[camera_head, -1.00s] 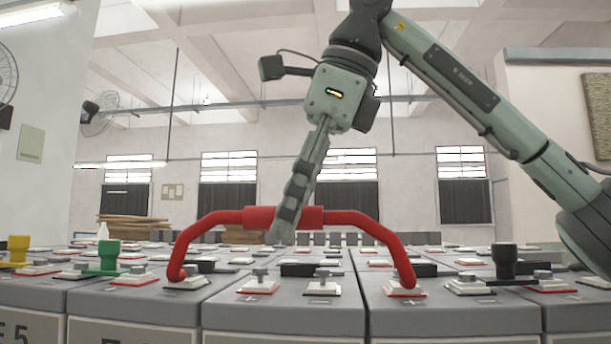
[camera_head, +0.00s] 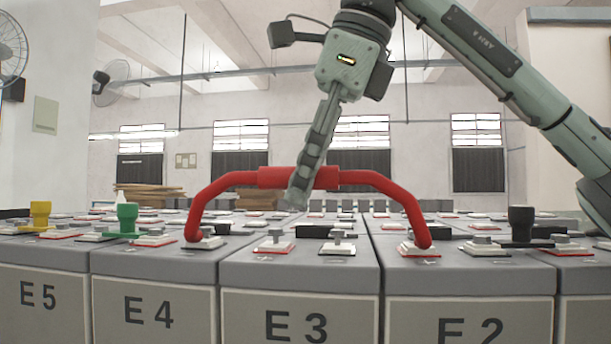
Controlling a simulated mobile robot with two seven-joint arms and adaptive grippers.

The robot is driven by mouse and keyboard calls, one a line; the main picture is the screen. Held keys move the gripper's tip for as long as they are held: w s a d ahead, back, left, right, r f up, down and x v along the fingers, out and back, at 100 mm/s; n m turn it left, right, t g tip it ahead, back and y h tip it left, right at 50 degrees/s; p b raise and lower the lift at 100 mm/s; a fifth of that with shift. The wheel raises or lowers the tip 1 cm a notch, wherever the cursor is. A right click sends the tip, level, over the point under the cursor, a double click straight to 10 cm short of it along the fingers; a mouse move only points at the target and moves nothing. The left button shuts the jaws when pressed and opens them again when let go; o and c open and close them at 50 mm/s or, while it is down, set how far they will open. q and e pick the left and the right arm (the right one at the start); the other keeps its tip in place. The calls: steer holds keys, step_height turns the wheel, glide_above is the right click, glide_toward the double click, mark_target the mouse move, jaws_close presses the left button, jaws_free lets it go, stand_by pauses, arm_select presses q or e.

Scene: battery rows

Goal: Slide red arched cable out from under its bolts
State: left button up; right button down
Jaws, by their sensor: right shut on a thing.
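The red arched cable (camera_head: 235,180) spans the grey battery tops, with a thicker red sleeve at its middle. Its left end (camera_head: 193,236) is beside a bolt on the E4 battery and its right end (camera_head: 423,242) is beside a bolt on the E2 battery. I cannot tell whether the ends are still under the bolts. My right gripper (camera_head: 299,196) comes down from above and is shut on the middle sleeve, its finger covering part of it. My left gripper is not in view.
A green post piece (camera_head: 127,217) and a yellow one (camera_head: 40,212) stand left of the cable; a black one (camera_head: 520,222) stands right of it. Several low bolts on pale plates cover the battery tops.

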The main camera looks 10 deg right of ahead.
steer(key=shift+r, duration=0.1)
steer(key=shift+s+a, duration=0.2)
steer(key=shift+s, duration=0.3)
stand_by(0.3)
steer(key=shift+s+a+b, duration=0.2)
steer(key=shift+s+a, duration=0.1)
steer(key=shift+s, duration=0.4)
steer(key=shift+s+a+b, duration=0.15)
steer(key=shift+s+a, duration=0.1)
steer(key=shift+s, duration=0.4)
steer(key=shift+f, duration=0.35)
stand_by(0.5)
steer(key=c, duration=1.2)
jaws_free()
